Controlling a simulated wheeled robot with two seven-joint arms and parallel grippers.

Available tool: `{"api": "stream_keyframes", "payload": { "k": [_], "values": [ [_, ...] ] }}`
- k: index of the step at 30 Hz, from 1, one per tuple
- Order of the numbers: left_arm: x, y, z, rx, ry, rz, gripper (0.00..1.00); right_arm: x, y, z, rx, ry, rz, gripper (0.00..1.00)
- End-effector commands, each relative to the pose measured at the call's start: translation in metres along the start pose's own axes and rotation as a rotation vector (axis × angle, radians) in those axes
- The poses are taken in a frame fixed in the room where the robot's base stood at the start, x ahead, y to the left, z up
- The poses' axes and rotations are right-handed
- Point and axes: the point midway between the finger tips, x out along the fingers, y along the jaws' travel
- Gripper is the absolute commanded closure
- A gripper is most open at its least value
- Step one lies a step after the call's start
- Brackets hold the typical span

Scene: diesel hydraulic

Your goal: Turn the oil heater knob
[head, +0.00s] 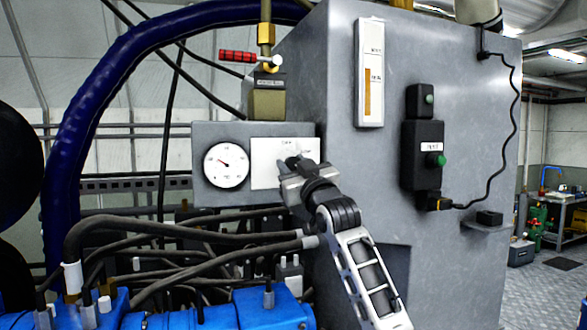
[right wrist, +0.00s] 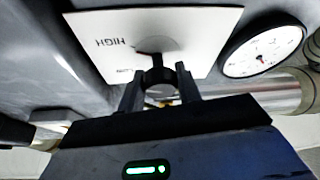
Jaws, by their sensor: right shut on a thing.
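The white knob plate (head: 265,180) is on the front of the grey cabinet, right of a round gauge. In the right wrist view the plate (right wrist: 195,35) appears upside down, with the word HIGH readable and smaller print partly hidden. The dark oil heater knob (right wrist: 157,73) sits at the plate between my fingers. My right gripper (head: 291,166) reaches the plate from the lower right and hides most of the knob in the head view. In the right wrist view the right gripper (right wrist: 160,88) is shut on the knob, one finger on each side. My left gripper is not in view.
The round gauge (head: 226,166) is close left of the plate. A red-handled valve (head: 238,56) is above it. Black hoses (head: 190,235) and blue machinery (head: 255,310) lie below. A black switch box (head: 423,155) with a green button is on the cabinet's right face.

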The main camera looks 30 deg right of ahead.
Motion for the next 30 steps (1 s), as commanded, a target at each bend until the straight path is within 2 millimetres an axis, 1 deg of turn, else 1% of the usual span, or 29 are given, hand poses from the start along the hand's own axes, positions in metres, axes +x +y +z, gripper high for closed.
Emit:
{"api": "stream_keyframes", "payload": {
  "k": [3,9,27,28,30],
  "values": [
    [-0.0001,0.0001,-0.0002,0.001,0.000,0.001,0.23,0.0000,-0.0015,0.0011,0.067,-0.003,0.024,0.89],
    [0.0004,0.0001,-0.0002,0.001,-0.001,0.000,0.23,0.0001,-0.0012,0.0010,0.134,-0.004,0.053,0.89],
    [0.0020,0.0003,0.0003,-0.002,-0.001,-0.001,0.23,0.0001,-0.0005,0.0003,0.167,-0.002,0.067,0.89],
    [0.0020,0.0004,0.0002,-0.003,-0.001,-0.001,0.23,0.0001,-0.0005,0.0003,0.167,-0.002,0.067,0.61],
    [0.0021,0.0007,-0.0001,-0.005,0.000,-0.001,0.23,0.0001,-0.0005,0.0001,0.167,-0.001,0.067,0.44]
  ]
}}
